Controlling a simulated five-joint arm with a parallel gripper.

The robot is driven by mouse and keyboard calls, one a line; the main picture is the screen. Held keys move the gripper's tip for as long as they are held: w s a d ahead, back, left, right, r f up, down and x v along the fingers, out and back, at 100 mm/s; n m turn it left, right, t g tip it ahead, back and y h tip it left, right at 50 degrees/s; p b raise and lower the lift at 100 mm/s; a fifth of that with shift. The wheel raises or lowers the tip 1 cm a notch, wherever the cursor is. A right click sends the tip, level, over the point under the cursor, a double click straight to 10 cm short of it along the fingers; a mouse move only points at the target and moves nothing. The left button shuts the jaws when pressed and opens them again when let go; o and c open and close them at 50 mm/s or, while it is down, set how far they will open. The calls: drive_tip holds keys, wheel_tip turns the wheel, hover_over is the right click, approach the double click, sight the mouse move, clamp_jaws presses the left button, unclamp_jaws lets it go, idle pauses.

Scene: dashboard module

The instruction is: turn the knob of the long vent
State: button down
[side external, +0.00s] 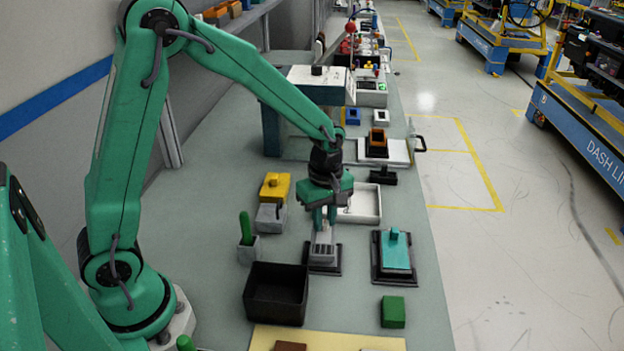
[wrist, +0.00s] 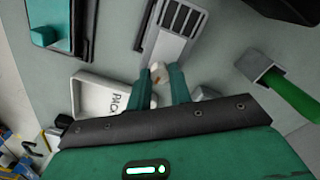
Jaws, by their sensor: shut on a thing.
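The long vent, light grey with dark slats, sits in a black frame on the bench in the side view (side external: 323,248). Its slatted face also shows at the top of the wrist view (wrist: 180,20). My gripper (side external: 323,220) points down over the vent's far end. In the wrist view, my two green fingers (wrist: 161,78) are shut on the vent's small pale knob (wrist: 156,73), which is mostly hidden between them.
A black open box (side external: 276,292) stands in front of the vent. A teal part (side external: 396,252) in a black frame lies to the right. A white tray (side external: 376,219) marked PACK lies behind. A grey holder (side external: 247,254) with a green handle stands left.

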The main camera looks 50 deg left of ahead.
sight(324, 223)
drive_tip(key=shift+n, duration=0.9)
drive_tip(key=c, duration=1.3)
unclamp_jaws()
drive_tip(key=shift+o, duration=0.2)
drive_tip(key=shift+r, duration=0.1)
wheel_tip(324, 223, up, 7)
drive_tip(key=shift+r, duration=0.3)
